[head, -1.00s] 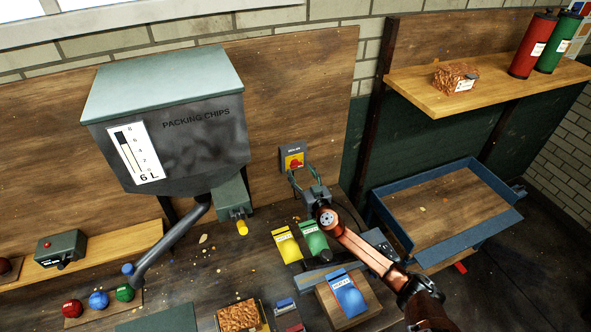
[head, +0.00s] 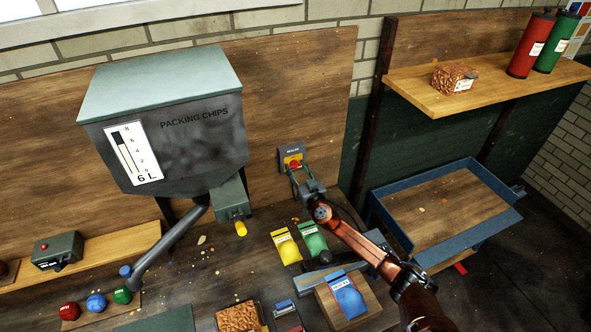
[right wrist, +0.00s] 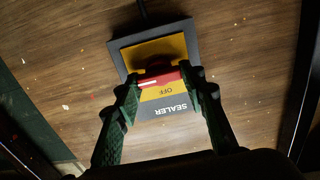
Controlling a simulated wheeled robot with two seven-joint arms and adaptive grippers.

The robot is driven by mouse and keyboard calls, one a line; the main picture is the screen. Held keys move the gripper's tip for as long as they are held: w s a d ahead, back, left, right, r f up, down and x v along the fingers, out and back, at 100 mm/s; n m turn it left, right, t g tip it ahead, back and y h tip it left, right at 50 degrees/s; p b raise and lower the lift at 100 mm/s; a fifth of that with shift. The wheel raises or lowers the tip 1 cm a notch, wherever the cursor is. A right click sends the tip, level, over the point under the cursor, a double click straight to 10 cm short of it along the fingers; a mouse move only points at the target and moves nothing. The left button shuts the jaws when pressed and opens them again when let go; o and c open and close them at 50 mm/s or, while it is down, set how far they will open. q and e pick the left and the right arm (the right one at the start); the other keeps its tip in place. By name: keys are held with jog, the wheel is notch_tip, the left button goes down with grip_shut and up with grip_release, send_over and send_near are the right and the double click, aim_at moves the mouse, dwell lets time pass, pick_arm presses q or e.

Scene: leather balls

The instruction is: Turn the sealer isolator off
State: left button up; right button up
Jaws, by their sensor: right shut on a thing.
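The sealer isolator (head: 291,153) is a grey box with a yellow plate and a red knob, fixed to the wooden back board. My right gripper (head: 298,170) is at the isolator's front. In the right wrist view its green fingers (right wrist: 160,88) stand either side of the red knob (right wrist: 160,77) and are shut on it. The knob's red bar lies roughly across the picture there, slightly tilted. My left gripper is not in view.
Below my right arm lie a yellow packet (head: 286,246), a green packet (head: 313,241) and a blue packet (head: 347,297). A packing chips hopper (head: 190,150) stands left of the isolator. A blue-edged tray table (head: 440,205) stands right, under a shelf (head: 440,95).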

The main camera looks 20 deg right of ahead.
jog(key=c, duration=0.3)
jog(key=shift+a, duration=0.15)
jog(key=shift+c, duration=0.3)
jog(key=shift+f+n+b, duration=0.1)
jog(key=shift+n+b, duration=0.9)
jog(key=shift+n, duration=0.5)
jog(key=n+b, duration=0.1)
jog(key=n, duration=0.8)
jog(key=shift+b, duration=0.4)
jog(key=n, duration=0.5)
jog(key=shift+f+n, duration=0.1)
jog(key=shift+n, duration=0.3)
jog(key=o, duration=1.2)
jog(key=shift+c, duration=0.2)
